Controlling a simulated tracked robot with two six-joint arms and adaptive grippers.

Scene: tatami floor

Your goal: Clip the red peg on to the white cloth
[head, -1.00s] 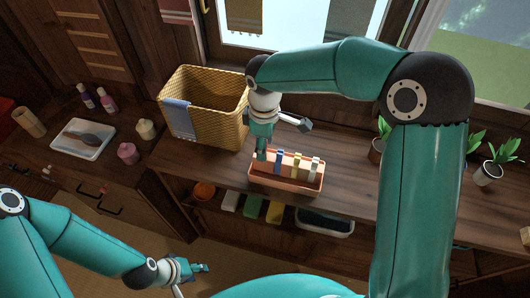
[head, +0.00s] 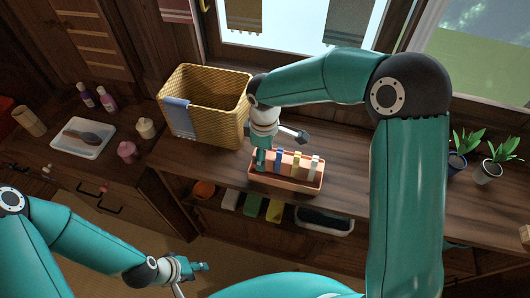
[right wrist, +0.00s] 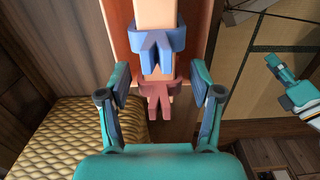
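The red peg (right wrist: 160,97) shows in the right wrist view, clipped on a pale bar below the blue peg (right wrist: 153,45). My right gripper (right wrist: 160,82) is open, with one finger on each side of the red peg and gaps between. In the head view my right gripper (head: 261,160) points down at the left end of the salmon peg tray (head: 288,187) and hides the red peg. My left gripper (head: 197,267) is low at the left, away from the tray; its opening is unclear. I cannot pick out a white cloth for certain.
A yellow peg (head: 295,163) and a white peg (head: 314,167) stand further right on the tray. A wicker basket (head: 215,95) with a bluish cloth (head: 177,117) stands just left of my right gripper. Potted plants (head: 488,172) are at the right. Several cloths hang at the window.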

